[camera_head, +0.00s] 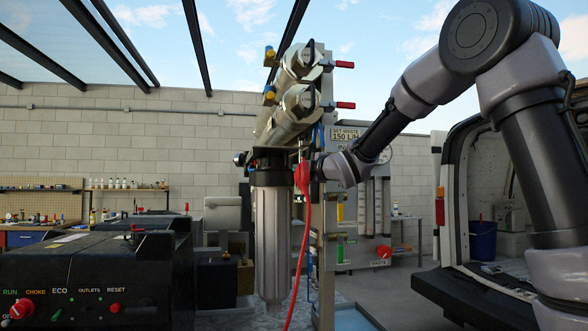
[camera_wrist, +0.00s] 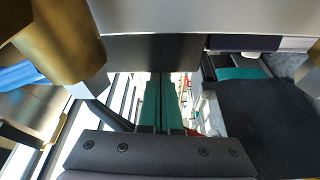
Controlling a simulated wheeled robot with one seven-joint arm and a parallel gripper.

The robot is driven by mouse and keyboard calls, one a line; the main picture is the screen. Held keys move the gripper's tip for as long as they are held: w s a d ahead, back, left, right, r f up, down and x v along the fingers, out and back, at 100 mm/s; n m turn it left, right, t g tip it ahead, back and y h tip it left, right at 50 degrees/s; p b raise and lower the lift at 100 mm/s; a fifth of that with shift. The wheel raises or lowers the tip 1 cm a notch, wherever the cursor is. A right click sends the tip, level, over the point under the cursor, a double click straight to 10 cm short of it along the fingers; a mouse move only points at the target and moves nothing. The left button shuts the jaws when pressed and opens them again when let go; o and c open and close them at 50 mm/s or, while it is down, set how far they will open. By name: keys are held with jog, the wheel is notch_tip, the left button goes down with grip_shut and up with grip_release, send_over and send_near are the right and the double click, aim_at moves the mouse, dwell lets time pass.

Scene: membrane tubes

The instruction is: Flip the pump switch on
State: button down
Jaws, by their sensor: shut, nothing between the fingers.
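I cannot make out the pump switch in either view. My arm reaches in from the right in the head view, and its wrist (camera_head: 345,166) is beside the membrane rig's panel. My gripper is hidden there behind the filter housing (camera_head: 272,225) and the red plug and cable (camera_head: 303,178). In the wrist view my gripper (camera_wrist: 162,85) shows two teal fingers pressed together with nothing between them. A dark block (camera_wrist: 270,115) lies to the right of the fingers, and a brass-coloured cylinder (camera_wrist: 60,45) is close at upper left.
Two metal membrane tubes (camera_head: 301,102) with red-handled valves sit above the filter housing. The panel carries flow gauges and a red waste knob (camera_head: 383,251). A black generator (camera_head: 95,265) stands at left. An open van (camera_head: 495,200) is at right.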

jog(key=shift+w+d, duration=0.1)
jog(key=shift+d, duration=0.25)
jog(key=shift+w+d+f+n, duration=0.1)
jog(key=shift+d+n, duration=0.35)
jog(key=shift+n, duration=0.05)
